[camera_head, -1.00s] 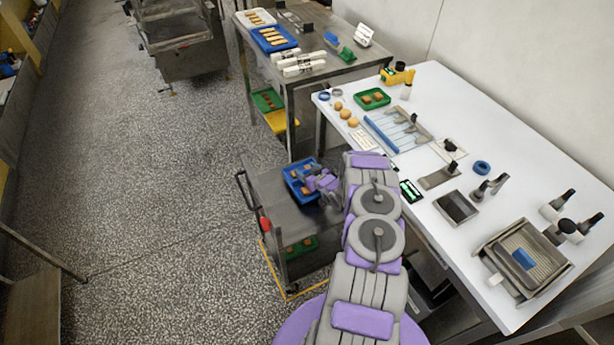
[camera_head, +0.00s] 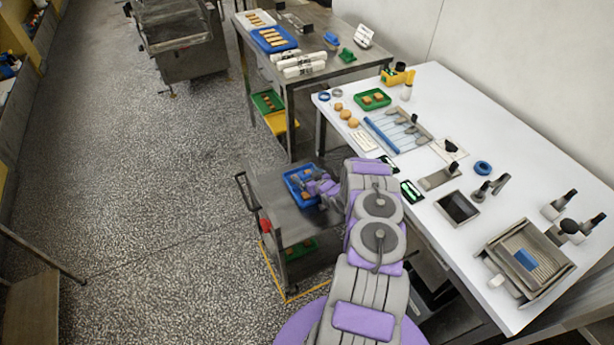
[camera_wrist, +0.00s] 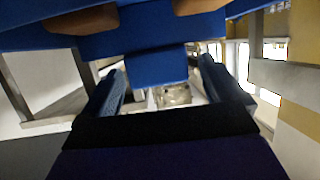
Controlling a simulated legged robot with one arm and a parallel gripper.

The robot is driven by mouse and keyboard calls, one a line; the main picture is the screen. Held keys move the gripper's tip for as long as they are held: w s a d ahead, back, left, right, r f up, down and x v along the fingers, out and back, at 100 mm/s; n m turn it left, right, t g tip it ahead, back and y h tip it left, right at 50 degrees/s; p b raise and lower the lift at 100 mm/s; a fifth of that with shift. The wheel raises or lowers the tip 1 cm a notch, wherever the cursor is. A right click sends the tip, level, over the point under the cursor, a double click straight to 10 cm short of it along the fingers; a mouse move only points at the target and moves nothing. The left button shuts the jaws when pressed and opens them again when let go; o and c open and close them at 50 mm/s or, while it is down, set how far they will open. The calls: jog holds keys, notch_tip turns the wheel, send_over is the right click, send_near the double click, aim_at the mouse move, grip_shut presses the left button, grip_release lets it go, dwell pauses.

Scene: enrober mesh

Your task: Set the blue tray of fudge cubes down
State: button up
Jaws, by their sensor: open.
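The blue tray (camera_head: 289,183) with brown fudge cubes (camera_head: 305,175) is on the top of the steel cart (camera_head: 285,222), as far as the head view shows. My gripper (camera_head: 320,187) is at the tray's right side and partly covers it. In the wrist view the tray's blue underside and edge (camera_wrist: 150,35) fill the top, with two brown cubes showing. A blue tab of the tray hangs between the two fingers of my gripper (camera_wrist: 160,70). The fingers stand apart, with gaps on both sides of the tab. Contact under the tray is hidden.
A white table (camera_head: 450,100) with tools and a green tray (camera_head: 373,99) stands to the right. A steel table (camera_head: 310,72) with another blue tray (camera_head: 273,39) is behind. Open floor lies left.

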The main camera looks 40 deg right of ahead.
jog(key=p+v, duration=0.2)
jog(key=v, duration=1)
jog(key=w+a+r+n+g+h, duration=0.1)
jog(key=w+r+g, duration=0.15)
jog(key=r, duration=0.45)
jog(key=w+a+r+g, duration=0.1)
jog(key=w+r+g, duration=0.15)
jog(key=r, duration=0.35)
jog(key=s+a+r+g, duration=0.45)
jog(key=a+r, duration=0.55)
jog(key=r, duration=0.4)
jog(key=s+a+r+g+y, duration=0.1)
jog(key=s+a+r+g, duration=0.1)
jog(key=s+a+r, duration=0.3)
jog(key=s+a+r+g+y, duration=0.1)
jog(key=s+a+r, duration=0.3)
jog(key=s+a, duration=0.9)
jog(key=s+a+r+g, duration=0.3)
jog(key=s+a+r, duration=0.2)
jog(key=s, duration=1)
jog(key=a, duration=0.3)
jog(key=shift+s+a+r+y, duration=0.25)
jog(key=shift+a+r+y, duration=0.05)
jog(key=shift+a+y, duration=0.1)
